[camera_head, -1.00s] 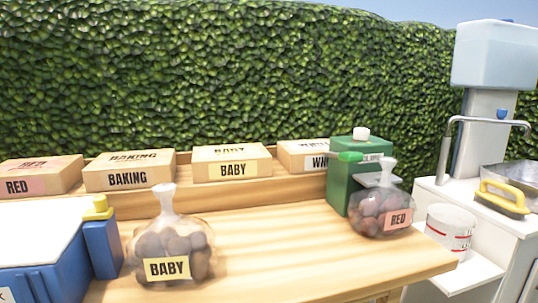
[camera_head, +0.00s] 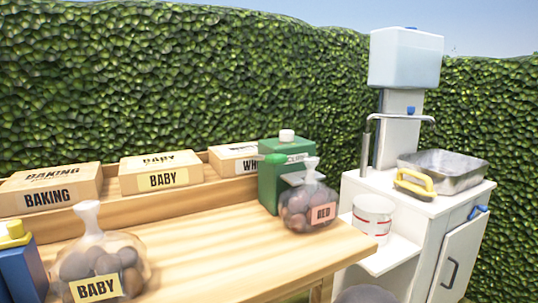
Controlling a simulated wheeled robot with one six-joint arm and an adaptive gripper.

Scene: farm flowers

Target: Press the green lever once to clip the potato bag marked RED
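The potato bag marked RED (camera_head: 308,206) is a clear bag of reddish potatoes with a pink label. It sits upright near the right end of the wooden table, its gathered neck up against the green clip machine (camera_head: 270,190). Whether a clip is on the neck is too small to tell. My gripper is not in view.
A bag marked BABY (camera_head: 98,268) stands at the table's (camera_head: 200,245) front left, beside a blue container (camera_head: 22,270). Boxes marked BAKING (camera_head: 50,188) and BABY (camera_head: 160,174) line the back shelf. A white sink stand (camera_head: 415,220) with a bucket (camera_head: 372,218) stands right of the table.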

